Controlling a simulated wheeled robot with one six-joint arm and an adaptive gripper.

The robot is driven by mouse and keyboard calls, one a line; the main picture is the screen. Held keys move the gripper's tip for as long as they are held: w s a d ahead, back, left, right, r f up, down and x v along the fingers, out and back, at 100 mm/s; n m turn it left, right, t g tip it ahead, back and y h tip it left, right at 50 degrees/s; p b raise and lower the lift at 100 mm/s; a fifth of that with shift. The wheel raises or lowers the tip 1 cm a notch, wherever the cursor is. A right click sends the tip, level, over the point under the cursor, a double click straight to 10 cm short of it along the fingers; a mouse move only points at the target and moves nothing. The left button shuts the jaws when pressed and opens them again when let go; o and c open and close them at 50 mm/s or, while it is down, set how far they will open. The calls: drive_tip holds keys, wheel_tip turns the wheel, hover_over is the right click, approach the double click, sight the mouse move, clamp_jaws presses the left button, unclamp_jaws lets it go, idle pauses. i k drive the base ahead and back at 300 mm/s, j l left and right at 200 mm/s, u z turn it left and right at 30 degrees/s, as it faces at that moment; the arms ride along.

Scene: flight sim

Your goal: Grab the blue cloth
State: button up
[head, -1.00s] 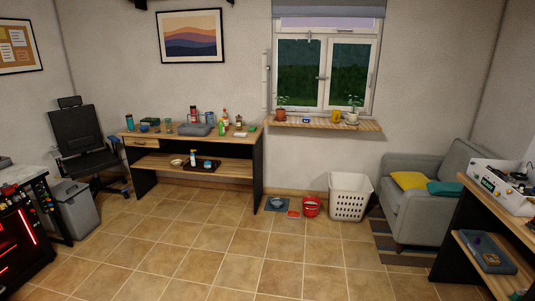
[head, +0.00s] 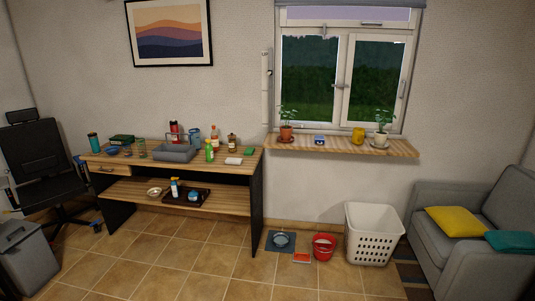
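I cannot make out for certain which thing is the blue cloth. A small blue thing (head: 319,140) lies on the wooden window sill between the plant pots; it is too small to tell what it is. A flat blue mat (head: 272,247) lies on the floor with a bowl (head: 282,239) on it. My gripper is not in view.
A wooden desk (head: 235,172) stands at the left with a grey caddy (head: 175,152), bottles and a lower shelf. A red bucket (head: 323,247) and a white basket (head: 372,234) stand by the wall. A grey sofa (head: 440,235) is at the right. The tiled floor in front is free.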

sight(319, 139)
drive_tip(key=i, duration=1.85)
